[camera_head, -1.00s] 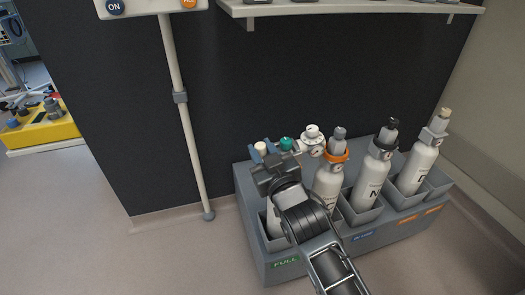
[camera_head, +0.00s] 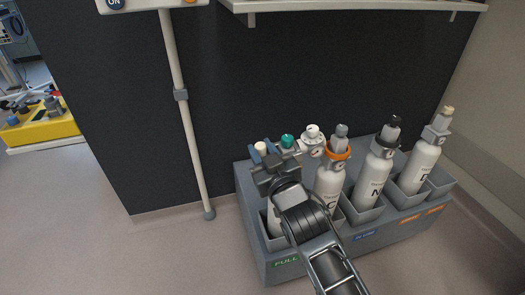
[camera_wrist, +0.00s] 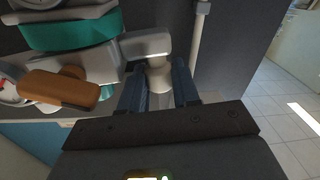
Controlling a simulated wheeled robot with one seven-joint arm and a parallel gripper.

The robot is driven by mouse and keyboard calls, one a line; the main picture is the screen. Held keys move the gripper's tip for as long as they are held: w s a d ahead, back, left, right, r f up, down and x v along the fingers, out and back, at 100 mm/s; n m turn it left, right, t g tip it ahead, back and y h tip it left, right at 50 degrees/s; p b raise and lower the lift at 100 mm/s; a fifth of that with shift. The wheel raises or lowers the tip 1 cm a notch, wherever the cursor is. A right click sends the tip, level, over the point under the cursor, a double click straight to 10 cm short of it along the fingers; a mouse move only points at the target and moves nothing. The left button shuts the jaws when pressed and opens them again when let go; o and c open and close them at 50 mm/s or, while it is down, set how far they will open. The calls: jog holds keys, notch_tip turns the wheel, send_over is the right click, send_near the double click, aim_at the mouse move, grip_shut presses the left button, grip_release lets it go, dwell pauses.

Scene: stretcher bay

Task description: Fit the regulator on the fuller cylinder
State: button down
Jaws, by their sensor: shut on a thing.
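My gripper (camera_head: 264,154) is shut on the regulator (camera_head: 287,142), a pale grey body with a teal band. In the wrist view the regulator (camera_wrist: 75,34) shows an orange-brown lever, and its pale stub sits between my blue fingers (camera_wrist: 160,80). The grip is above the left end of a grey rack. A white cylinder (camera_head: 273,222) stands there, mostly hidden by my gripper and arm. To the right stand a cylinder with an orange collar (camera_head: 328,188), one marked N (camera_head: 372,182) and one at the far right (camera_head: 418,168). Gauge readings are too small to read.
The grey rack (camera_head: 330,256) has a green FULL label at its left front, a blue label mid-front and orange labels at right. A pale pole (camera_head: 190,130) stands left of it against a dark wall. A shelf (camera_head: 350,15) overhangs behind.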

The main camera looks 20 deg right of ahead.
jog(key=shift+r, duration=0.1)
jog(key=shift+c, duration=1.3)
grip_release()
jog(key=shift+s, duration=0.1)
jog(key=s+p, duration=0.1)
jog(key=s, duration=0.6)
jog(key=shift+s+d+r+p, duration=0.15)
jog(key=shift+d+r+p, duration=0.15)
jog(key=shift+r+p, duration=0.1)
dwell(1.0)
